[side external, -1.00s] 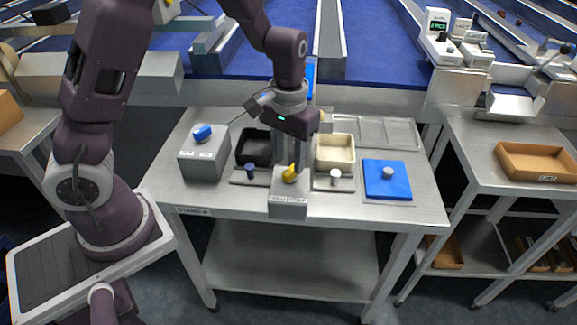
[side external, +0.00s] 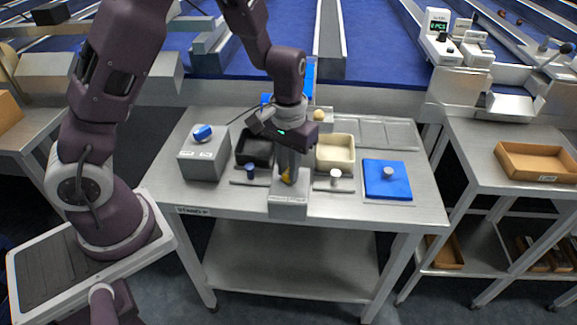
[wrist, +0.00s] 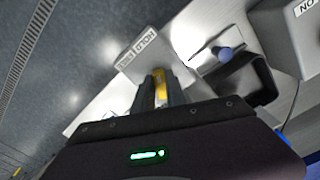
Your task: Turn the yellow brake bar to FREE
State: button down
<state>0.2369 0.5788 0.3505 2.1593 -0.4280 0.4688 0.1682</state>
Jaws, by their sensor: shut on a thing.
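The yellow brake bar (side external: 287,177) sits on top of a grey box (side external: 288,203) at the front middle of the table. It also shows in the wrist view (wrist: 160,88), between my fingers. The box carries a label (wrist: 138,49) reading HOLD and FREE in the wrist view. My gripper (side external: 287,174) points down at the bar and is shut on it. The fingers hide much of the bar, and I cannot tell which word it points to.
A black tray (side external: 241,153) and a cream tray (side external: 351,151) flank my gripper. A blue knob (side external: 250,170) and a white knob (side external: 336,173) stand before them. A grey box with a blue button (side external: 202,132) is left; a blue plate (side external: 402,180) is right.

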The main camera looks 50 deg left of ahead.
jog(key=n, duration=0.5)
jog(key=shift+w+d+n, duration=0.1)
jog(key=shift+d+n, duration=0.1)
jog(key=shift+n, duration=0.2)
jog(key=n, duration=0.5)
jog(key=shift+w+d+n, duration=0.1)
jog(key=shift+w+n, duration=0.1)
jog(key=shift+n, duration=0.4)
jog(key=c, duration=1.4)
grip_release()
jog(key=shift+o, duration=0.2)
notch_tip(320, 180, up, 7)
jog(key=shift+r, duration=0.1)
